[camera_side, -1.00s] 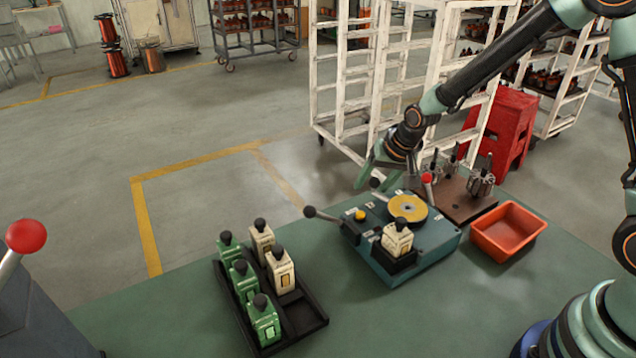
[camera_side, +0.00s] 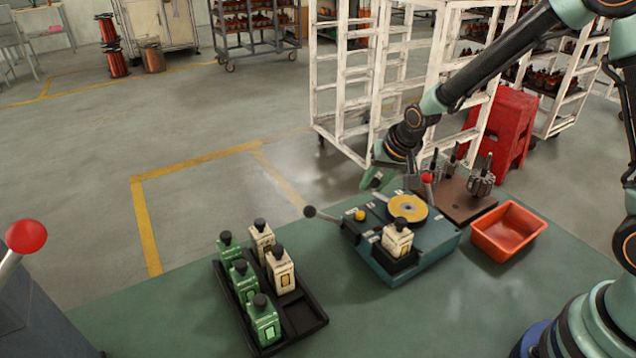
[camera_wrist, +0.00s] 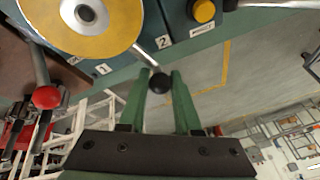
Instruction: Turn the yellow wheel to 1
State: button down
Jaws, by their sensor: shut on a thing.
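The yellow wheel (camera_side: 407,208) lies flat on top of the blue-green machine (camera_side: 435,245). It also shows at the top left of the wrist view (camera_wrist: 110,40). A thin metal rod runs out from its rim to a black ball knob (camera_wrist: 160,83). In the wrist view the rod passes between the white label 1 (camera_wrist: 102,69) and the label 2 (camera_wrist: 163,43). My gripper (camera_wrist: 161,80) has its two green fingers closed on the knob. In the side view my gripper (camera_side: 377,180) is behind the wheel and hides the knob.
A red-knobbed lever (camera_wrist: 46,97) stands close by the wheel. The machine has a yellow button (camera_side: 360,215), a black-knobbed lever (camera_side: 311,212) and a cream bottle (camera_side: 397,238). A black bottle tray (camera_side: 310,318), an orange bin (camera_side: 508,232) and a brown board (camera_side: 465,208) stand around it.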

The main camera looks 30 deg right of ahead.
aim_at(393, 199)
dwell(0.8)
jog(key=shift+d+m, duration=0.6)
jog(key=shift+m, duration=0.1)
jog(key=c, duration=0.6)
grip_release()
jog(key=shift+w, duration=0.1)
jog(key=v, duration=1.2)
